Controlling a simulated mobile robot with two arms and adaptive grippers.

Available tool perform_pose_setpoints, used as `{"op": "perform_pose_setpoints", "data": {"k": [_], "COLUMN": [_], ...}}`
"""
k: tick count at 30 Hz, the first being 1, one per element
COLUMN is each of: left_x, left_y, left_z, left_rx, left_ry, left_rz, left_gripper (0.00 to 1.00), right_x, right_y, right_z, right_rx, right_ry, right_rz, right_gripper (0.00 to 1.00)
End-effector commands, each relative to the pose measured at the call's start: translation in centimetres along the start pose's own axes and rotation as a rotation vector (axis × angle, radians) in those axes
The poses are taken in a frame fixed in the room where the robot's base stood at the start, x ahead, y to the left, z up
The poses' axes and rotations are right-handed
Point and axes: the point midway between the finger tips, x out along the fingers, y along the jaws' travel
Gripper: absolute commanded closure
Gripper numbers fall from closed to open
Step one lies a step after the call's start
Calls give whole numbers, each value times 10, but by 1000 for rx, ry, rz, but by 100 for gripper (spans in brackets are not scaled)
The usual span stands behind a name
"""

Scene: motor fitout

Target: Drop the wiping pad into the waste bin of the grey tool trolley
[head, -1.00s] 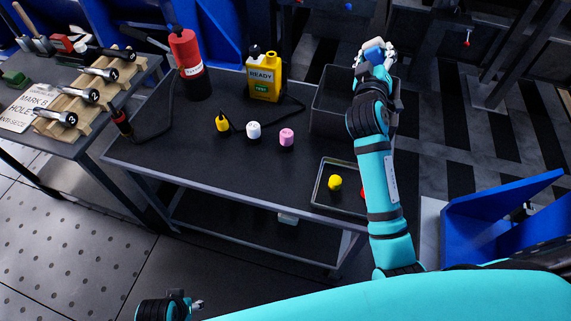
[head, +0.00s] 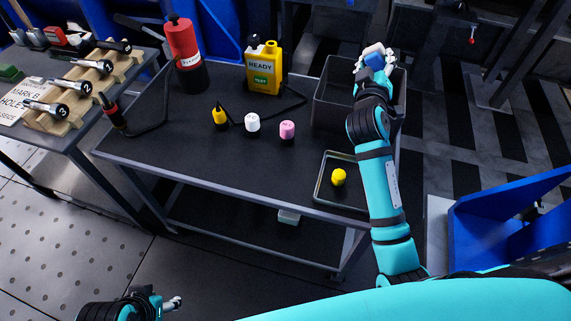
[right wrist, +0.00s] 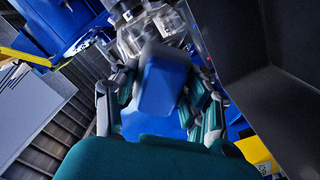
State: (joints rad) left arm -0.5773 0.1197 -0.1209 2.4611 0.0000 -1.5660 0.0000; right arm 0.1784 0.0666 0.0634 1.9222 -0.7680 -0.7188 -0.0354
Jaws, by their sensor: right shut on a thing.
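The wiping pad (head: 373,52), blue and white, is held in my right gripper (head: 376,62). In the right wrist view the pad (right wrist: 163,80) is a blue block between the fingers of my right gripper (right wrist: 160,98), which is shut on it. In the head view the gripper and pad show over the far part of the dark grey open bin (head: 333,82) at the right end of the grey trolley (head: 190,140). The exact height above the bin cannot be told. My left gripper (head: 174,303) is low at the bottom left, away from the trolley; its fingers are too small to judge.
A side table (head: 65,145) stands left.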

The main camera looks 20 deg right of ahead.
Motion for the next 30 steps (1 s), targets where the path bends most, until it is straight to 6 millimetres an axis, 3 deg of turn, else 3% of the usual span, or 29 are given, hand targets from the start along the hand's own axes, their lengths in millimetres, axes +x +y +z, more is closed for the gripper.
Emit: {"op": "perform_pose_setpoints", "data": {"k": [10,11,17,26,30], "left_x": [-4,-4,-4,-4,-4], "left_y": [0,0,0,0,0], "left_z": [1,1,0,0,0], "left_rx": [0,0,0,0,0], "left_ry": [2,2,2,2,2], "left_rz": [-1,-1,-1,0,0], "left_gripper": [60,60,60,60,60], "right_x": [0,0,0,-2,-18], "right_y": [-1,-1,-1,-2,-3], "right_z": [1,1,1,2,2], "right_rx": [0,0,0,0,1], "right_ry": [1,1,1,1,0], "right_rz": [0,0,0,-1,-2], "right_gripper": [84,51,26,26,26]}}
